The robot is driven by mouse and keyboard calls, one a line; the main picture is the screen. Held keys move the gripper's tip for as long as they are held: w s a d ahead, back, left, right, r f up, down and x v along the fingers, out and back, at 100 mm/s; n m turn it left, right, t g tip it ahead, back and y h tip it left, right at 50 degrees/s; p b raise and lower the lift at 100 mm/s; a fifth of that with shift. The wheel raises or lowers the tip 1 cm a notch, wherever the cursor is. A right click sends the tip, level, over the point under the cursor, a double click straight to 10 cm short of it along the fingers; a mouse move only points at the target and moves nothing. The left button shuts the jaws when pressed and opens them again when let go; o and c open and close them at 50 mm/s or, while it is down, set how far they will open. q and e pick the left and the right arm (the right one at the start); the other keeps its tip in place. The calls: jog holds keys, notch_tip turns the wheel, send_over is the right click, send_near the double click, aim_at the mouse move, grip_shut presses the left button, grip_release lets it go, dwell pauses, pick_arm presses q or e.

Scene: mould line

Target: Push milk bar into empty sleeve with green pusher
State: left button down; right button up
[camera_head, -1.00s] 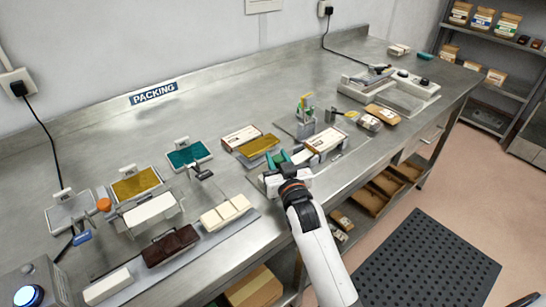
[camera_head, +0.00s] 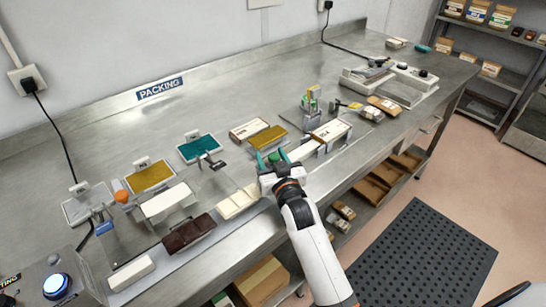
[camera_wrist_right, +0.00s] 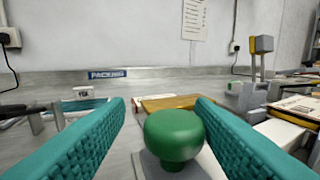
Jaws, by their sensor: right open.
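The green pusher (camera_wrist_right: 174,138) shows its round knob in the right wrist view, between the two teal fingers of my right gripper (camera_head: 273,158). In the head view the gripper largely hides the pusher. A white-and-brown sleeve (camera_head: 332,130) lies to the right in the packing fixture; whether it is empty cannot be seen. A pale block (camera_head: 305,150) lies between the gripper and that sleeve. I cannot tell whether it is the milk bar. My left gripper is not in view.
A gold slab (camera_head: 267,138) and a white box (camera_head: 250,129) lie behind the gripper. A dark brown bar (camera_head: 188,233) and a cream bar (camera_head: 238,202) rest on a strip to the left. A small grey stand (camera_head: 311,103) rises behind the sleeve.

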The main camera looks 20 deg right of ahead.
jog(key=shift+d, duration=0.1)
jog(key=shift+s, duration=0.55)
jog(key=s, duration=0.3)
jog(key=s+b, duration=0.1)
jog(key=s, duration=0.7)
jog(key=shift+a, duration=0.35)
